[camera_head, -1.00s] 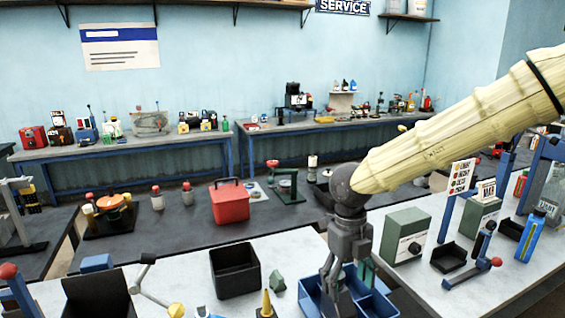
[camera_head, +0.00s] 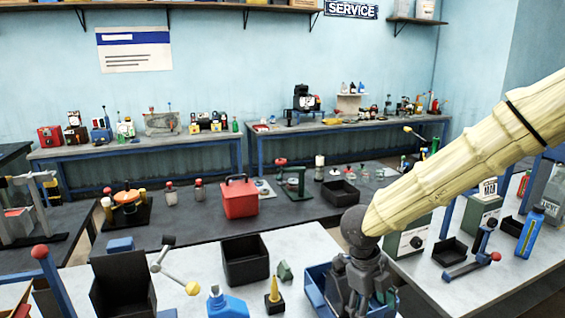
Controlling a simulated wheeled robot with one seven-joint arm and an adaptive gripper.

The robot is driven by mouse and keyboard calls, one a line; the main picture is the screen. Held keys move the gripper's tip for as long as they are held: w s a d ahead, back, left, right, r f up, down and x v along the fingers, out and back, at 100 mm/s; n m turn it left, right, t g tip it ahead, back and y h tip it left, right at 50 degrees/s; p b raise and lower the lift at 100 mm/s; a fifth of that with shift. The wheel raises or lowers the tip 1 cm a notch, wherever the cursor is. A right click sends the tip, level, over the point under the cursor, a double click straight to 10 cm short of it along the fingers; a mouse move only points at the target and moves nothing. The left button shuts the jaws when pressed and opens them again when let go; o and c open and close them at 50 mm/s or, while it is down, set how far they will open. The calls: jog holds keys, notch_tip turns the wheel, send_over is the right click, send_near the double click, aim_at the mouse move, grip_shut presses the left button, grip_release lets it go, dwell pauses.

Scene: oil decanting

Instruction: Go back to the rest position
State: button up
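My gripper (camera_head: 358,290) is dark grey and hangs at the end of my cream-sleeved arm, which reaches in from the upper right. It is over the blue divided tray (camera_head: 317,284) on the near white-topped table and hides part of that tray. The fingers point down and toward the camera. Their tips overlap the tray in the picture, so I cannot tell how far apart they are or whether they touch it. I see nothing clearly held.
A grey-green box (camera_head: 408,238) and a lever stand (camera_head: 470,262) are at right. A red toolbox (camera_head: 240,198) sits behind on the dark table.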

jog(key=s+d+f+n+t+h, duration=0.1)
jog(key=s+d+f+n, duration=0.1)
jog(key=f+n, duration=0.45)
jog(key=s+d+f+n+t+h, duration=0.1)
jog(key=s+d+f+n, duration=0.2)
jog(key=f, duration=0.7)
jog(key=s+d+f+n+t, duration=0.1)
jog(key=d+f+n, duration=0.1)
jog(key=f+n, duration=0.5)
jog(key=s+a+f+n+g+y+b, duration=0.1)
jog(key=s+a+f+n+y+b, duration=0.1)
jog(key=s+f+n, duration=0.4)
jog(key=s+a+f+n+g+y+b, duration=0.1)
jog(key=s+a+f+n+y+b, duration=0.1)
jog(key=s+f+n, duration=0.4)
jog(key=s+a+f, duration=0.1)
jog(key=s+f, duration=0.4)
jog(key=s, duration=0.5)
jog(key=shift+s+a+f+y, duration=0.15)
jog(key=shift+s+f+y, duration=0.05)
jog(key=shift+s+y, duration=0.1)
jog(key=shift+n, duration=0.25)
